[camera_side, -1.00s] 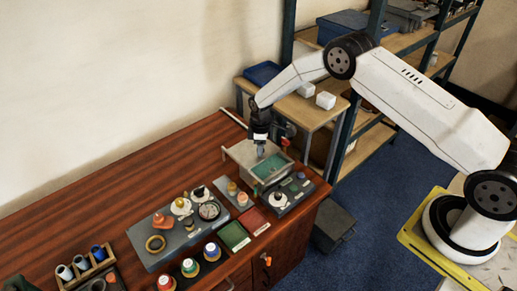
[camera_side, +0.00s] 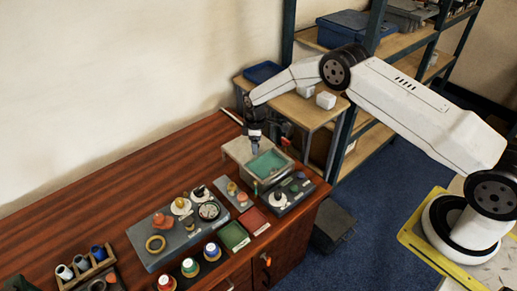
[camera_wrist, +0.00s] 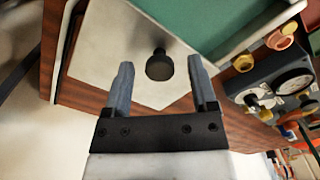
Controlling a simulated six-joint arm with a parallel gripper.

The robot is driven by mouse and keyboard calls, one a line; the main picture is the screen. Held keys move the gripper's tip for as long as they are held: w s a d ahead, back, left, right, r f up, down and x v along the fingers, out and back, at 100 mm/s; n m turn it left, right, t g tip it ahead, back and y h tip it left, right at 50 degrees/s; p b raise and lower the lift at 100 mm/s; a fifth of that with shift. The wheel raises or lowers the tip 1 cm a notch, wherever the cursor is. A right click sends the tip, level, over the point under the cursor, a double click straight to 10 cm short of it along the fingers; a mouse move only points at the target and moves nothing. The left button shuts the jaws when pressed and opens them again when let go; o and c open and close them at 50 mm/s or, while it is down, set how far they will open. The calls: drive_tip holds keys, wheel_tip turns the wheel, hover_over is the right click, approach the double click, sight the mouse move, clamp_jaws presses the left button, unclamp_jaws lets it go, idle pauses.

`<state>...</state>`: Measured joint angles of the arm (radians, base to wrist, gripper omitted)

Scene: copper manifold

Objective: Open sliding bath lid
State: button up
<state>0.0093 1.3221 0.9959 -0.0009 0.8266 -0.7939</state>
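The bath (camera_side: 266,164) stands at the back right of the wooden bench, and much of its green inside shows. Its pale sliding lid (camera_side: 237,151) lies to the left of the green opening. In the wrist view the lid (camera_wrist: 105,48) carries a round black knob (camera_wrist: 159,65), and the green bath inside (camera_wrist: 205,20) lies beyond the lid's edge. My gripper (camera_side: 256,151) is over the lid. In the wrist view my gripper (camera_wrist: 161,72) is open, with one finger on each side of the knob and a visible gap to each. It holds nothing.
A grey unit with a round gauge (camera_wrist: 292,80) is right of the bath in the wrist view. Green (camera_side: 233,235) and red (camera_side: 254,220) pads and a grey tray (camera_side: 165,252) with small parts lie nearer the front. The bench left of the lid is clear.

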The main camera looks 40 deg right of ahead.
drive_tip(key=shift+r, duration=0.1)
drive_tip(key=shift+r, duration=3.8)
drive_tip(key=shift+s+r, duration=0.3)
drive_tip(key=shift+r, duration=0.2)
drive_tip(key=s+r+m+t, duration=0.1)
drive_tip(key=s+r+m, duration=0.4)
drive_tip(key=s+r, duration=0.65)
drive_tip(key=s+m+t, duration=0.1)
drive_tip(key=s+m, duration=0.3)
drive_tip(key=s, duration=1.4)
drive_tip(key=shift+s+a+r+t, duration=0.15)
drive_tip(key=shift+a+r+t, duration=0.15)
drive_tip(key=shift+r, duration=0.15)
